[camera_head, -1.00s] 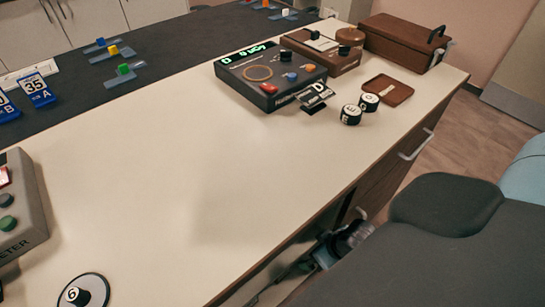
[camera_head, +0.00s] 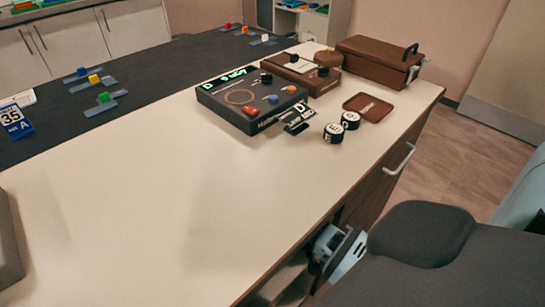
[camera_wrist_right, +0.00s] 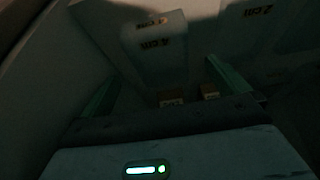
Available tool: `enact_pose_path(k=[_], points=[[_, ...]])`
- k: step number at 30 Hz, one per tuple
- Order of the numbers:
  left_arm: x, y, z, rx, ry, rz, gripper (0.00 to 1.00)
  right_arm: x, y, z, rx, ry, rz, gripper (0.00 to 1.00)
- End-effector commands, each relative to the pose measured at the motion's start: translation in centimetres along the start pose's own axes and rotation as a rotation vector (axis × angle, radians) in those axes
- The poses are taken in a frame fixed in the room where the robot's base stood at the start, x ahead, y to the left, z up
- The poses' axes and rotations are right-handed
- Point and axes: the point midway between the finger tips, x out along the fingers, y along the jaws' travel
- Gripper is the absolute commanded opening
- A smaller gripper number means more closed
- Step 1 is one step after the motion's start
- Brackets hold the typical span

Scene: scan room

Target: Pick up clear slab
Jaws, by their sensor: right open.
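In the right wrist view, pale slabs stand in a dark space. One slab (camera_wrist_right: 155,62) is marked "4 cm", with a second partly hidden mark just above. Another slab (camera_wrist_right: 258,30) at the upper right is marked "2 cm". In this dimness I cannot tell which slab is clear. My right gripper (camera_wrist_right: 168,86) is open, its two greenish fingers apart, with the "4 cm" slab ahead between them. I see no slab held. In the head view, part of my right arm shows low beside the counter's open front; its fingertips are hidden there. My left gripper is out of view.
The counter (camera_head: 150,210) has a wide clear top.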

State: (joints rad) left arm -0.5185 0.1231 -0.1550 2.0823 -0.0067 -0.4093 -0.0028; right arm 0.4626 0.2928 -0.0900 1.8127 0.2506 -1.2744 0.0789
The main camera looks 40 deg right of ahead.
Motion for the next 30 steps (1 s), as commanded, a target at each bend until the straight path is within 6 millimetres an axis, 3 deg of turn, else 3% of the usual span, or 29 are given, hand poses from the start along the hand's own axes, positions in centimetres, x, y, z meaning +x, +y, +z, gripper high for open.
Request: enact_pose_path(k=[10,15,21,30], points=[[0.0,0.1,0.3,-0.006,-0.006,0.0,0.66,0.5,0.0,-1.3,0.0,0.001,0.0,1.0],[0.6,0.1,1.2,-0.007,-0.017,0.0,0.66,3.4,-0.1,-1.0,0.001,-0.004,-0.001,1.0],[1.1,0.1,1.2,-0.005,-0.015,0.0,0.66,5.3,0.0,-1.0,0.0,-0.002,0.0,1.0],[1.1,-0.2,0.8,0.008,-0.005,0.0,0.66,5.4,0.0,-1.1,-0.001,0.0,0.0,0.97]])
